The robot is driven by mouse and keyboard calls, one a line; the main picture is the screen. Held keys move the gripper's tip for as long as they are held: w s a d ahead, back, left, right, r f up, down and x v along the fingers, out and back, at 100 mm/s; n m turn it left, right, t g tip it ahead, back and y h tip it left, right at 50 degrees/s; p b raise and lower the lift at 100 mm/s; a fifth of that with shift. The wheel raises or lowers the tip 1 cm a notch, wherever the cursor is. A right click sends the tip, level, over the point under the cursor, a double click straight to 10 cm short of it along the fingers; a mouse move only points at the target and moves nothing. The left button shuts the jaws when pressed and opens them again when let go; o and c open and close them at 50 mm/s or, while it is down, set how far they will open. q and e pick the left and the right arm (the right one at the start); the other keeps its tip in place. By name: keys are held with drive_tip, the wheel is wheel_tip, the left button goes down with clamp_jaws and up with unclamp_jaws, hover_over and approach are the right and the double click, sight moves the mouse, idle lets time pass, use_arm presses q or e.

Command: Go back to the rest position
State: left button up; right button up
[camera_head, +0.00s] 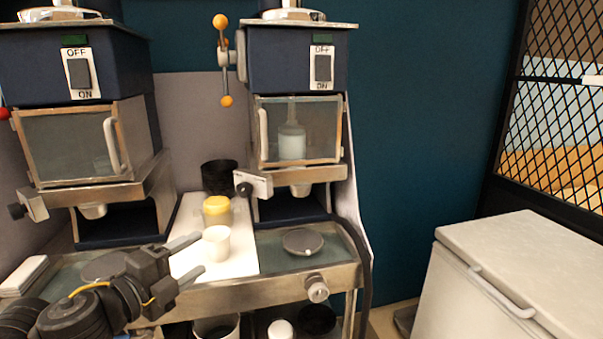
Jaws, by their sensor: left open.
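My left gripper (190,259) comes in from the lower left. Its two fingers are apart and point right, toward a white cup (217,243). The cup stands upright on a white board (240,262) between the two machines. From this view I cannot tell whether the fingers touch the cup; it looks just beyond the fingertips. A jar with a yellow lid (216,209) stands right behind the cup. My right gripper is not in view.
Two machines with OFF/ON switches (322,68) stand at the back. A black cup (219,177) is behind the jar. A small round dish (303,241) sits on the right of the metal counter (265,292). A white chest (525,265) stands at right.

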use_arm(q)
drive_tip(key=s+a+f+n+g+y, duration=0.1)
drive_tip(key=s+f+n+y, duration=0.15)
drive_tip(key=f+n, duration=0.4)
drive_tip(key=s+f+n+g+y, duration=0.2)
drive_tip(key=s+f+n, duration=0.15)
drive_tip(key=f, duration=0.65)
drive_tip(key=s+a+f+n+g+y, duration=0.1)
drive_tip(key=s+f+n+y, duration=0.1)
drive_tip(key=s+f+n, duration=0.45)
drive_tip(key=s+a+f+n+g+y, duration=0.15)
drive_tip(key=s+f+n+g, duration=0.5)
drive_tip(key=s+f, duration=0.95)
wheel_tip(320, 180, down, 24)
drive_tip(key=s+m+g, duration=0.1)
drive_tip(key=s+g, duration=0.1)
drive_tip(key=g, duration=0.1)
drive_tip(key=s+a+f, duration=0.3)
drive_tip(key=s+f, duration=1.3)
drive_tip(key=shift+a+f+m+g, duration=0.2)
drive_tip(key=shift+f+m+g, duration=0.1)
drive_tip(key=shift+g, duration=0.05)
